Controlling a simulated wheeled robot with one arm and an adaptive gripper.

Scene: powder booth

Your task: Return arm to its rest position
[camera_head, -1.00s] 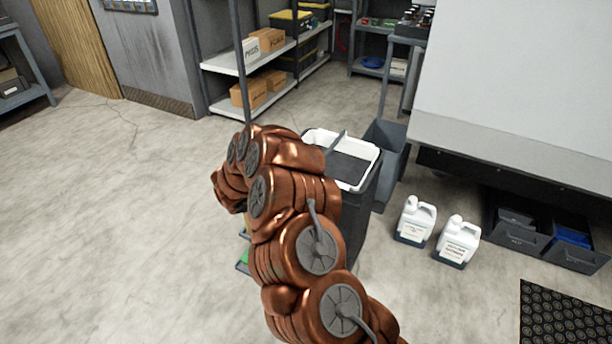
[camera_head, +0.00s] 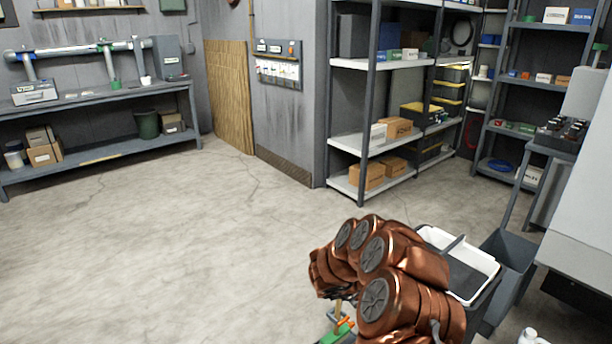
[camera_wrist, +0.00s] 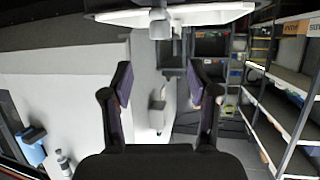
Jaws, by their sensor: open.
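My copper-coloured arm (camera_head: 385,270) is folded up at the lower right of the head view. My gripper (camera_wrist: 160,84) shows in the wrist view with its two dark fingers spread apart and nothing between them. In the head view the arm's own links mostly hide it. A dark bin with a white-rimmed tray (camera_head: 484,258) on top stands right behind the arm in that picture. The arm overlaps its left part, and I cannot tell the gap between them.
A grey shelf rack (camera_head: 360,140) with cartons stands at the back. A workbench (camera_head: 100,95) runs along the left wall. A dark grey open bin (camera_head: 510,262) is at the right. The concrete floor (camera_head: 170,250) at left and centre is clear.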

